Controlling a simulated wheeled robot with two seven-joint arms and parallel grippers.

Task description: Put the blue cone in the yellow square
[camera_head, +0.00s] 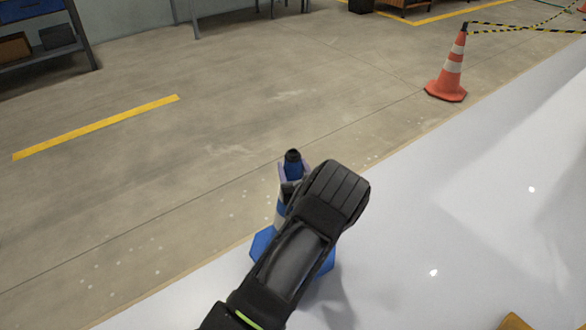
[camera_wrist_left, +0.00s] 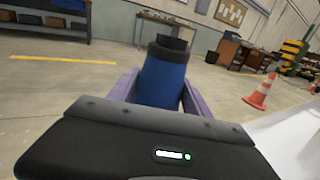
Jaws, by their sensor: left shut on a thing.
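The blue cone (camera_head: 264,242) has white bands, a dark top and a blue base. It stands upright at the edge of the white floor in the head view, partly hidden behind my left arm. My left gripper (camera_head: 292,178) is shut on the upper part of the cone. In the left wrist view the blue cone top (camera_wrist_left: 163,80) sits between the two purple-grey fingers (camera_wrist_left: 160,92). No whole yellow square shows; a yellow piece (camera_head: 514,322) is cut off at the bottom right of the head view. My right gripper is not in view.
An orange and white cone (camera_head: 449,75) with striped tape stands at the upper right, at the white floor's edge. A shelf (camera_head: 50,38) stands at the upper left. A yellow line (camera_head: 96,128) marks the concrete. The white floor to the right is largely clear.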

